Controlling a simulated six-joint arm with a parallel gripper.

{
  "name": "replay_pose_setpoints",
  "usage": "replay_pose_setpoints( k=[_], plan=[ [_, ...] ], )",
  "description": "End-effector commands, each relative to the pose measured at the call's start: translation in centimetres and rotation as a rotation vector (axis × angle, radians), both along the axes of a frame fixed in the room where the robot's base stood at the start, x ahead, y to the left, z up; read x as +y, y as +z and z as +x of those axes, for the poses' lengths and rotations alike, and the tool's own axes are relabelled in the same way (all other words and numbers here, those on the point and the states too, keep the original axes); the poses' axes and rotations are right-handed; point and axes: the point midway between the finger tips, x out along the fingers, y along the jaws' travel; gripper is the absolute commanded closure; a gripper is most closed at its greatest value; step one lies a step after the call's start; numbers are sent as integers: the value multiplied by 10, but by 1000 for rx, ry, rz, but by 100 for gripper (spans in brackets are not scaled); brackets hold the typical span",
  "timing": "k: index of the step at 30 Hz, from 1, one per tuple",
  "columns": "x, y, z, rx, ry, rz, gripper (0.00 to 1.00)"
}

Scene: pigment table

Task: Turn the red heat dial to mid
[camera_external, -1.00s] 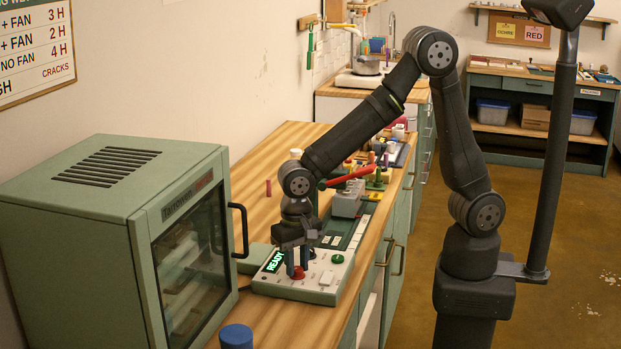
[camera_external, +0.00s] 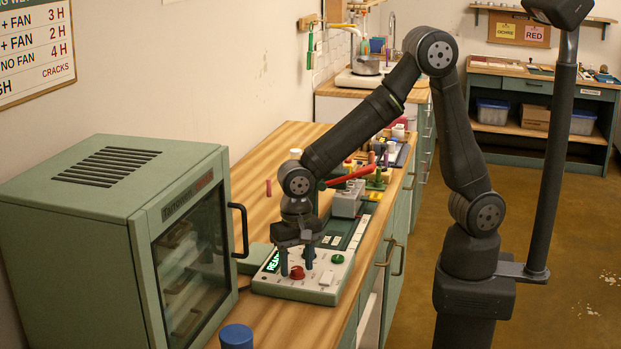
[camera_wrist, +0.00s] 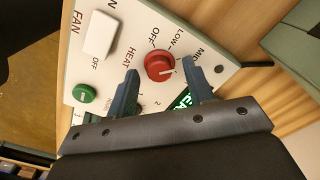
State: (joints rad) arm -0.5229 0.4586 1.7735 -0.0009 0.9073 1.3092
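The red heat dial (camera_external: 297,272) sits on the pale control panel (camera_external: 318,293), and in the wrist view the red dial (camera_wrist: 157,63) shows whole. Its white mark points toward the right finger, on the side of the MID lettering; the finger partly blocks that area, so exact alignment is hard to tell. My gripper (camera_external: 297,270) is open and empty above the panel, its fingers apart on either side of the dial. In the wrist view my gripper (camera_wrist: 160,82) shows clear gaps between both fingers and the dial.
A green oven (camera_external: 95,250) with a door handle stands left. A blue cylinder (camera_external: 236,337) stands in front. A grey block (camera_external: 347,203) lies behind the gripper.

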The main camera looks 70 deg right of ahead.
Motion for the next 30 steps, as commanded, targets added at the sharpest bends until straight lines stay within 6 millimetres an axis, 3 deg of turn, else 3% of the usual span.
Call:
replay_pose_setpoints(
  k=[7, 11, 30],
  plan=[
    [0, 1, 0, 1, 0, 0, 52],
    [0, 11, 0, -1, 0, 1, 52],
    [0, 151, 0, -2, 0, 2, 52]
  ],
)
